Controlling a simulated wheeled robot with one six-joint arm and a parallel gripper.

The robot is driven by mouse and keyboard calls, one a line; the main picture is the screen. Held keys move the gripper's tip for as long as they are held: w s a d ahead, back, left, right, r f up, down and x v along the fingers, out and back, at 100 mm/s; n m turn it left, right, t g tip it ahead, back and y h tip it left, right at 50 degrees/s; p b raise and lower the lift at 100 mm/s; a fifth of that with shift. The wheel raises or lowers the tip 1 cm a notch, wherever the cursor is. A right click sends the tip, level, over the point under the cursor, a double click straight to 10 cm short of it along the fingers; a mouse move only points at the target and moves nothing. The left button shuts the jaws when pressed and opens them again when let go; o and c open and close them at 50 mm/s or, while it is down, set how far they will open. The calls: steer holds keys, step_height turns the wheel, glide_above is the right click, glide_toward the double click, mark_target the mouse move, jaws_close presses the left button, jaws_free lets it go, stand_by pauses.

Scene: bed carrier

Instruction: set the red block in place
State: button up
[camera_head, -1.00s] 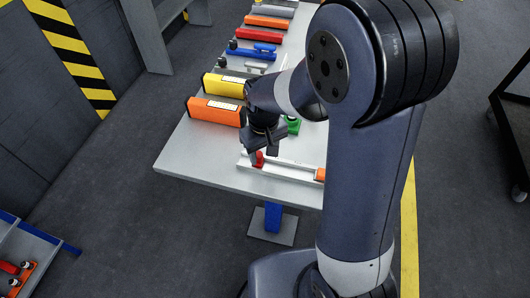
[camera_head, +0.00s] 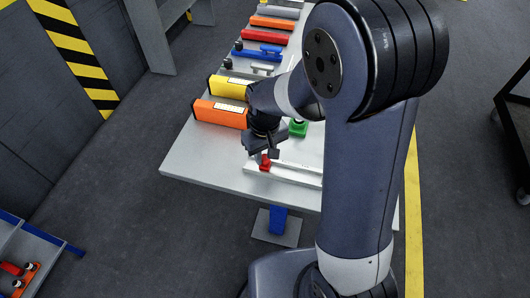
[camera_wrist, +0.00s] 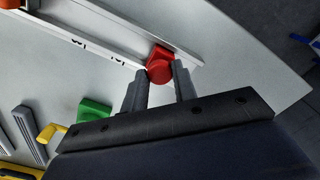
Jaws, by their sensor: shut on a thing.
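The red block (camera_wrist: 160,66) has a square base and a round knob. In the wrist view my gripper (camera_wrist: 162,82) has its two grey fingers shut on the knob from either side. The block is at the right end of a white rail (camera_wrist: 105,43), at its edge; I cannot tell whether it rests on the rail. In the head view the red block (camera_head: 265,162) is at the left end of the white rail (camera_head: 298,174), below my gripper (camera_head: 262,150). The fingertips are partly hidden there.
A green block (camera_head: 298,128) stands behind the rail. Orange (camera_head: 220,114) and yellow (camera_head: 228,87) bars lie farther back on the grey table (camera_head: 205,162). The table's left front corner is clear. A blue-edged shelf (camera_head: 30,255) stands at lower left.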

jaws_close()
steer(key=a, duration=0.1)
steer(key=w+a, duration=0.1)
steer(key=a, duration=0.1)
steer(key=shift+w+a, duration=0.1)
steer(key=shift+a, duration=0.1)
steer(key=o, duration=1)
jaws_free()
steer(key=shift+a, duration=0.1)
steer(key=shift+c, duration=0.2)
steer(key=shift+o, duration=0.2)
step_height(320, 180, up, 11)
steer(key=shift+f, duration=0.15)
